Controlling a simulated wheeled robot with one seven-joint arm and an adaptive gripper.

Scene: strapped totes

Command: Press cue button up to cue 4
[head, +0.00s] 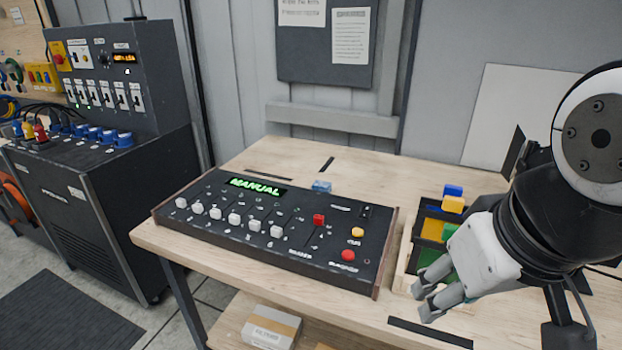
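A black control console (225,246) with wooden end cheeks lies on the wooden table. Its lit green display (258,187) reads MANUAL. A yellow button (357,232) sits near its right end, with a small label below it that is too small to read surely. A red button (348,255) is in front of the yellow one. White slider knobs run along the left and middle, and a red slider knob (319,219) stands to their right. My gripper (424,301) hangs to the right of the console, apart from it, with its two fingers spread and nothing between them.
A wooden tray (403,274) with colored blocks stands between the console and my gripper, partly hidden by it. A small blue block (322,186) sits behind the console. A dark equipment rack (125,160) stands at the left. Table (294,157) space behind the console is mostly free.

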